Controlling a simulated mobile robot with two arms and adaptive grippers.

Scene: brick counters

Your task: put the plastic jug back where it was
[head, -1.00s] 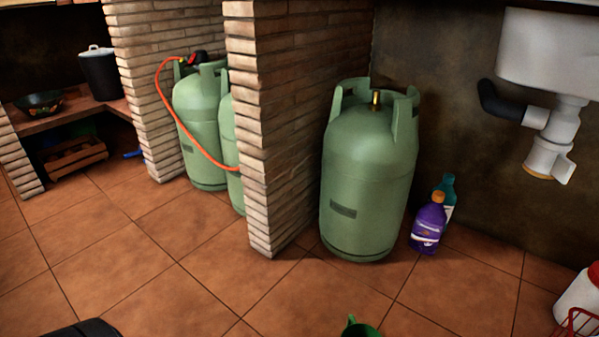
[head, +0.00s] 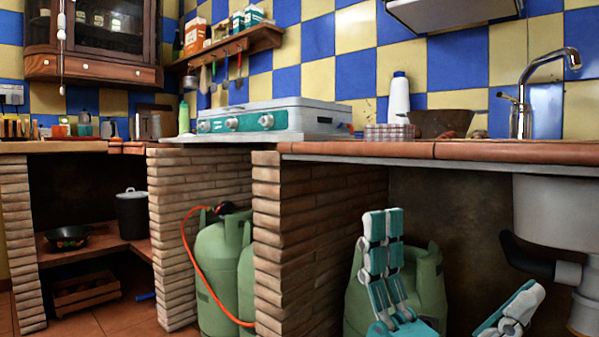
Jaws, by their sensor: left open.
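My left gripper (head: 459,250) has come up from the bottom edge in the head view, with teal and white fingers. Two fingers side by side point up in front of a green gas cylinder, and a single finger stands apart on the right under the sink. It is open, and nothing shows between its fingers. I cannot make out a plastic jug for certain in this view. A white bottle (head: 399,97) stands on the counter, but I cannot tell whether it is a jug. My right gripper is not in view.
The tiled counter edge (head: 480,152) runs above the gripper. A brown bowl (head: 442,123) and a checked box (head: 390,133) stand near the white bottle. The sink basin and pipe (head: 570,275) are at right. A brick pillar (head: 290,245) stands left of the cylinder (head: 428,285).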

